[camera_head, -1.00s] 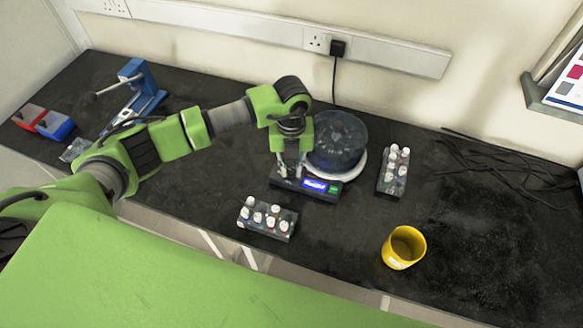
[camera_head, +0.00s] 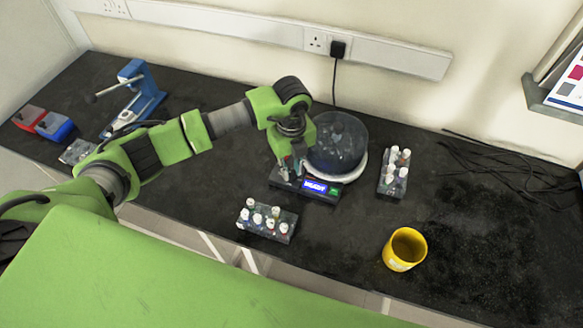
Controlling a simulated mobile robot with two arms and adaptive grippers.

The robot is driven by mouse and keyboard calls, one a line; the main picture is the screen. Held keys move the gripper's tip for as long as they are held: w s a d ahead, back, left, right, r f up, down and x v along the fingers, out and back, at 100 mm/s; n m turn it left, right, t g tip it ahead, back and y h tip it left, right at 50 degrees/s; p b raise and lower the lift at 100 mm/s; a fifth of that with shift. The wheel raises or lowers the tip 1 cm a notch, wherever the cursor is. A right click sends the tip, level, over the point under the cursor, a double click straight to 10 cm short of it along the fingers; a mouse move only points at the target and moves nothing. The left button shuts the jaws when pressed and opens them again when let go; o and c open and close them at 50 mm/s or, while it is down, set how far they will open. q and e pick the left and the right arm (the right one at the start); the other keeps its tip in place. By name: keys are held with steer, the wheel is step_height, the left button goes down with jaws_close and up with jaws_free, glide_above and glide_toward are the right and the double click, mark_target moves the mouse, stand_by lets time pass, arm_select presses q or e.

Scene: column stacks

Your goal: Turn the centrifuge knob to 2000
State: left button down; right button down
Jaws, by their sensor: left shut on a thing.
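The centrifuge (camera_head: 337,150) stands near the back middle of the black bench, with a dark translucent round lid on a white base. Its dark front panel (camera_head: 322,196) carries a lit blue display (camera_head: 314,186), whose digits are too small to read. A small green patch shows right of the display. My left gripper (camera_head: 291,172) points down at the left end of this panel, shut on the knob, which its fingers hide. My right gripper is not in view.
Tube racks with white-capped tubes stand in front of the centrifuge (camera_head: 266,222) and to its right (camera_head: 393,180). A yellow mug (camera_head: 404,250) stands front right. Black cables (camera_head: 500,165) lie at the right. A blue press-like device (camera_head: 138,90) and red and blue boxes (camera_head: 50,122) are at the left.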

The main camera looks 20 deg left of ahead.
mark_target(291, 172)
arm_select(q)
steer(key=shift+w+r, duration=0.1)
steer(key=c, duration=1.9)
jaws_free()
step_height(291, 172, up, 12)
